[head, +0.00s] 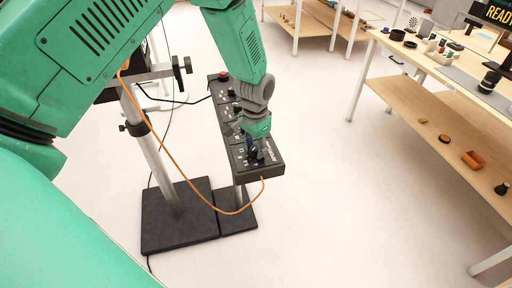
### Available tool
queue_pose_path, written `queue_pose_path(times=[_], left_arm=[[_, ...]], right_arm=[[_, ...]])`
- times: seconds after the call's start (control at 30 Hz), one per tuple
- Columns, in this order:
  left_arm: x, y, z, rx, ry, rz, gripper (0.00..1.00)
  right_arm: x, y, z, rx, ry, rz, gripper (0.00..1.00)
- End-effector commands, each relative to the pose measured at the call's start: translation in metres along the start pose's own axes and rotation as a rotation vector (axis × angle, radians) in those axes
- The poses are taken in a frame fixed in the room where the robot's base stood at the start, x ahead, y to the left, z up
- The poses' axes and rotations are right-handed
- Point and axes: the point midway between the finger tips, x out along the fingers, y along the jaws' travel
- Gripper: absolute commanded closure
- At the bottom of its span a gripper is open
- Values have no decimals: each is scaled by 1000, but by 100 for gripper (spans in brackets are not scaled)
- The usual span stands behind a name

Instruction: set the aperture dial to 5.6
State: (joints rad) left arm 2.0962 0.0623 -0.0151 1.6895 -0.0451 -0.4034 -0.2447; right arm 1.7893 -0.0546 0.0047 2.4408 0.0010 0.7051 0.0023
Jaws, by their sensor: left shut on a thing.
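A black control box (272,172) with white markings, several dials and a red button (223,76) stands on a post near the middle of the head view. My left gripper (256,152) points down onto the near end of the box, where white lettering shows beside a dial. It is shut on that dial, which I take to be the aperture dial; the fingers hide most of it. I cannot read the dial's setting at this size. My right gripper is not in view.
An orange cable (200,193) hangs in a loop from the stand to the box's near end. Black base plates (180,235) lie on the floor. A wooden shelf table (455,120) with several props stands at the right. The pale floor between is clear.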

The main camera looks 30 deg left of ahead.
Motion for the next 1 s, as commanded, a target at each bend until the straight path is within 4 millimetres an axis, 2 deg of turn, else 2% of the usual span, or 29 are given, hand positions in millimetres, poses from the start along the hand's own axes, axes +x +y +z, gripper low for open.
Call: queue_pose_path(times=[0.27, 0.3, 0.33, 0.63, 0.73, 0.87, 1.0], left_arm=[[0, -1, -1, 1, 3, -2, 100], [0, -1, -1, 1, 3, -2, 58], [0, -1, -1, 1, 3, -2, 52], [-1, 0, 0, 2, 1, -1, 52], [-7, 0, -1, 2, 2, -1, 52], [-27, -1, -2, 2, 6, -2, 52], [-58, -1, -2, 2, 6, -2, 52]], right_arm=[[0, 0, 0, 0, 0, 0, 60], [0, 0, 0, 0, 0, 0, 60], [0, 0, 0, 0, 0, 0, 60], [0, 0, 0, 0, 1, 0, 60], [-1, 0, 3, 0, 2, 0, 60], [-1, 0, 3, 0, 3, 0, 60], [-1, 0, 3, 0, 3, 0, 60]])
